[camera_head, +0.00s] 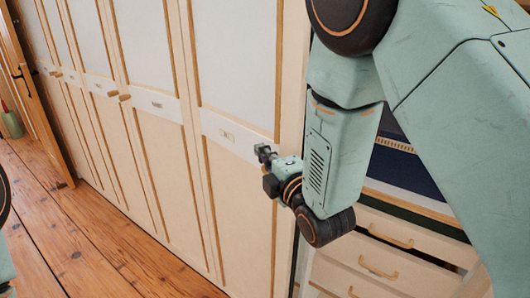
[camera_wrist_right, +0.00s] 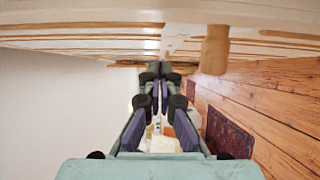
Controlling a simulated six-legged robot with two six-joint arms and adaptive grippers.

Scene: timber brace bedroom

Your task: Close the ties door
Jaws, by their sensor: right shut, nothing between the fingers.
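A row of cream wardrobe doors with orange-brown trim fills the head view. The nearest door (camera_head: 238,200) carries a small label plate (camera_head: 227,135); its lettering is too small to read, so I cannot tell which door is the ties door. My right gripper (camera_head: 262,152) is shut and empty, in front of the right part of this door at about label height. Whether it touches the door I cannot tell. In the wrist view the shut fingers (camera_wrist_right: 156,75) point along a pale panelled surface across the top. My left gripper is not in view.
Right of the nearest door, behind my right arm, is an open section with dark blue contents and drawers (camera_head: 385,238). Wooden knobs (camera_head: 125,97) stick out from doors farther left. The plank floor (camera_head: 90,240) is clear; a dark red rug (camera_wrist_right: 228,135) shows in the wrist view.

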